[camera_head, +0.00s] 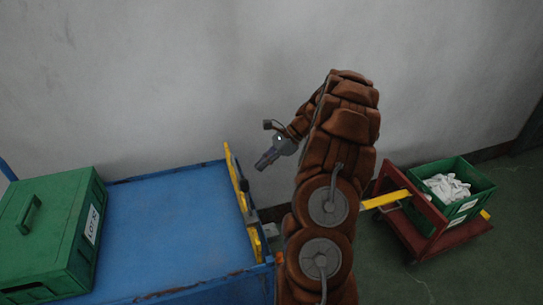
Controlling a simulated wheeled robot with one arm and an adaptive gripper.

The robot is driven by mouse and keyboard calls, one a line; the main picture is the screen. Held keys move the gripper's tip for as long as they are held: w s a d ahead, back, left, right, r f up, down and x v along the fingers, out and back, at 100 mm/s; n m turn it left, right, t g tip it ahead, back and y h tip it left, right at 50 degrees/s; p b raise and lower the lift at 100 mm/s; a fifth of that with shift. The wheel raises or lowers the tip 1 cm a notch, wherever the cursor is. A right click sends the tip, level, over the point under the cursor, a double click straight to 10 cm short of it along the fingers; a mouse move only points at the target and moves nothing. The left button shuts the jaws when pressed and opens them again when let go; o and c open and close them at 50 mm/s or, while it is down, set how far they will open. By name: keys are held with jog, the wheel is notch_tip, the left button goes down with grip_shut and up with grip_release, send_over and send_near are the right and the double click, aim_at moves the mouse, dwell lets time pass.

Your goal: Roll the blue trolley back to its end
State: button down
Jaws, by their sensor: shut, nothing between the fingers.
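The blue trolley (175,222) fills the lower left of the head view, with a flat blue deck and a worn front edge. An upright yellow bar (241,205) stands along its right end. A green lidded box (38,235) with a white label sits on the left part of the deck. My gripper (262,164) is shut and empty, tilted down to the left, and appears just right of the yellow bar's upper part. I cannot tell how far apart they are, but no grip on the bar shows. The trolley's wheels are out of view.
A dark red trolley (430,238) stands on the floor at the right, carrying an open green crate (468,208) of white cloth items (446,187). A yellow bar (386,199) reaches left from it behind my arm. A grey wall (150,80) runs behind everything.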

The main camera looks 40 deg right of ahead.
jog(key=shift+w+a+f, duration=0.25)
jog(key=shift+w+a, duration=0.15)
jog(key=shift+a, duration=0.45)
jog(key=shift+w+a+f, duration=0.25)
jog(key=shift+w+a, duration=0.15)
jog(key=shift+a, duration=0.45)
jog(key=shift+w+a+f, duration=0.25)
jog(key=shift+w+a, duration=0.15)
jog(key=shift+a, duration=0.45)
jog(key=shift+r, duration=0.1)
